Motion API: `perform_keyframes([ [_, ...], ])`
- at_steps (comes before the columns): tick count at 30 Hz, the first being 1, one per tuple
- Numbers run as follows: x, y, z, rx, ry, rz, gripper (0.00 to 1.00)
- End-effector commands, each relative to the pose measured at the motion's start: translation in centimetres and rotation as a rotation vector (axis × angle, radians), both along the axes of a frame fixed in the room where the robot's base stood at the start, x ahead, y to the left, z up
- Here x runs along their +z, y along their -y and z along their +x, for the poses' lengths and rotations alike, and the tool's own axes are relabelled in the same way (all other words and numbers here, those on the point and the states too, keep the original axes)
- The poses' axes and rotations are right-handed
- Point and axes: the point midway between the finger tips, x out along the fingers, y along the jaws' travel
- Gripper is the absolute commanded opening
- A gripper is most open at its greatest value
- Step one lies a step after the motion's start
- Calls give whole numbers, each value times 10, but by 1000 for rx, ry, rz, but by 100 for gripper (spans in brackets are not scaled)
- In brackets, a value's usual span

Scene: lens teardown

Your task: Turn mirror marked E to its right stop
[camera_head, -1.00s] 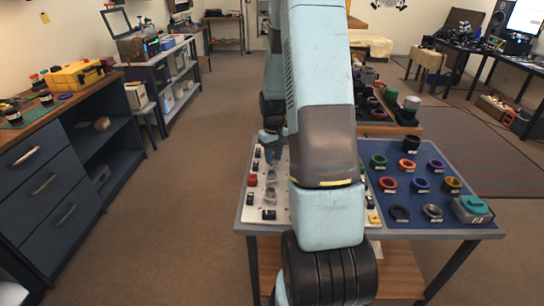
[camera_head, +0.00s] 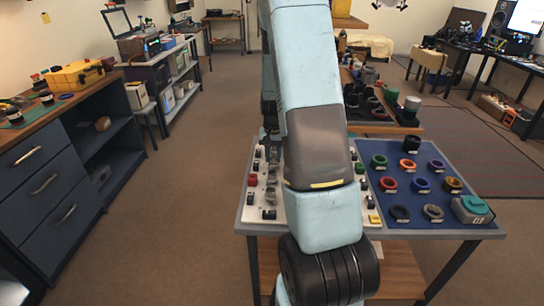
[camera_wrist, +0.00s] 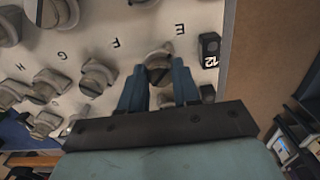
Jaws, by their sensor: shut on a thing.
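The mirror marked E (camera_wrist: 157,56) is a round grey mount with a dark slot across its face, in the wrist view. A letter E is printed on the white board (camera_wrist: 130,18) close to it. My gripper (camera_wrist: 159,72) has its two blue fingers on either side of this mount and is shut on it. The lower part of the mount is hidden between the fingers. In the head view, my arm covers much of the white board (camera_head: 251,214), and the mirror cannot be made out clearly.
A black block marked 12 (camera_wrist: 209,48) stands close beside the mirror, near the board's edge. The mount by F (camera_wrist: 97,76) is on the other side. A blue mat (camera_head: 385,154) with several coloured rings lies right of the board.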

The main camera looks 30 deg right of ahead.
Motion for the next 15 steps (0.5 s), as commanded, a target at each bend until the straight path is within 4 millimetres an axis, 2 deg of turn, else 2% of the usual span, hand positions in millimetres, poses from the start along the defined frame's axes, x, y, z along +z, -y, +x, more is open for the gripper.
perform_keyframes([
  [12,2,-2,4,-1,8,-1,1],
  [13,2,-2,4,-1,8,-1,34],
  [15,2,-2,4,-1,7,0,41],
])
